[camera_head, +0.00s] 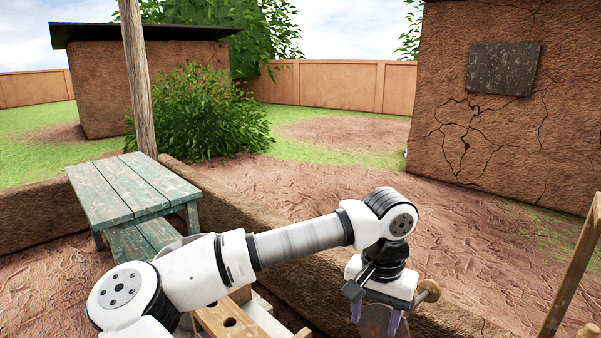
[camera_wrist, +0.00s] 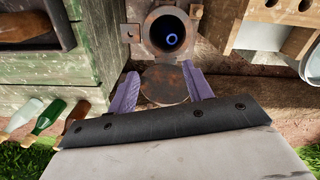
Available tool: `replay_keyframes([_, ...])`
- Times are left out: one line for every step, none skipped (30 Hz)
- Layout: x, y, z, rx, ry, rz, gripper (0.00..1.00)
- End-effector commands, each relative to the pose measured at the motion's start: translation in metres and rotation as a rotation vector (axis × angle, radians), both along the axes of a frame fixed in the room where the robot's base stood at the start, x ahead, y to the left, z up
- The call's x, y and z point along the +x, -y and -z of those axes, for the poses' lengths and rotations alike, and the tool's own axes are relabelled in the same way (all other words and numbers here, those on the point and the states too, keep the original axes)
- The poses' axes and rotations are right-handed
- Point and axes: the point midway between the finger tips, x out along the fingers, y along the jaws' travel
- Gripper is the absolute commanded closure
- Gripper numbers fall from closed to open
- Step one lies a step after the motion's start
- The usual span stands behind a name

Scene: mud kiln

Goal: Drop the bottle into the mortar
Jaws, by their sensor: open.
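A rusty, round, open-topped vessel, which looks like the mortar (camera_wrist: 152,47), shows at the top middle of the wrist view. A small blue ring (camera_wrist: 172,40) lies inside its dark opening; it looks like the mouth of a bottle, but the rest is hidden. My gripper (camera_wrist: 163,88) has its purple fingers spread apart with nothing held between them, just below the vessel in that view. A rusty disc (camera_wrist: 165,78) shows beyond the fingers. In the head view my gripper (camera_head: 379,325) is at the lower right, with the disc (camera_head: 376,319) behind the fingers.
Green, clear and brown bottles (camera_wrist: 48,116) lie at the left of the wrist view by a greenish wooden structure (camera_wrist: 100,45). A wooden piece with holes (camera_wrist: 262,18) is at the upper right. A greenish table (camera_head: 135,185) stands left in the head view; a low mud wall (camera_head: 300,270) runs behind my arm.

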Motion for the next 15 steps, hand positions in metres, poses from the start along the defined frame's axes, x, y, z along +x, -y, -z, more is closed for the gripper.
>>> replay_keyframes([0.0, 0.0, -0.001, 0.0, 0.0, 0.0, 0.49])
replay_keyframes([0.0, 0.0, -0.002, -0.001, 0.001, -0.001, 0.49])
replay_keyframes([0.001, 0.0, -0.005, 0.0, 0.001, -0.001, 0.49])
replay_keyframes([0.001, 0.0, -0.008, 0.0, 0.002, -0.002, 0.49])
replay_keyframes([0.001, 0.0, -0.011, 0.0, 0.004, -0.002, 0.49])
replay_keyframes([0.001, 0.0, -0.017, 0.0, 0.004, -0.002, 0.49])
replay_keyframes([0.001, 0.0, -0.022, -0.001, 0.003, -0.002, 0.49])
replay_keyframes([0.001, 0.0, -0.028, 0.0, 0.004, -0.002, 0.49])
replay_keyframes([0.001, 0.001, -0.037, 0.0, 0.004, -0.002, 0.49])
replay_keyframes([0.001, 0.001, -0.044, 0.0, 0.004, -0.002, 0.49])
replay_keyframes([0.001, 0.001, -0.051, -0.001, 0.005, -0.001, 0.49])
replay_keyframes([0.0, 0.001, -0.061, -0.001, 0.004, -0.001, 0.49])
replay_keyframes([0.001, 0.001, -0.068, -0.002, 0.005, -0.001, 0.49])
replay_keyframes([0.001, 0.001, -0.075, 0.0, 0.004, -0.001, 0.49])
replay_keyframes([0.0, 0.001, -0.084, -0.002, 0.003, 0.0, 0.49])
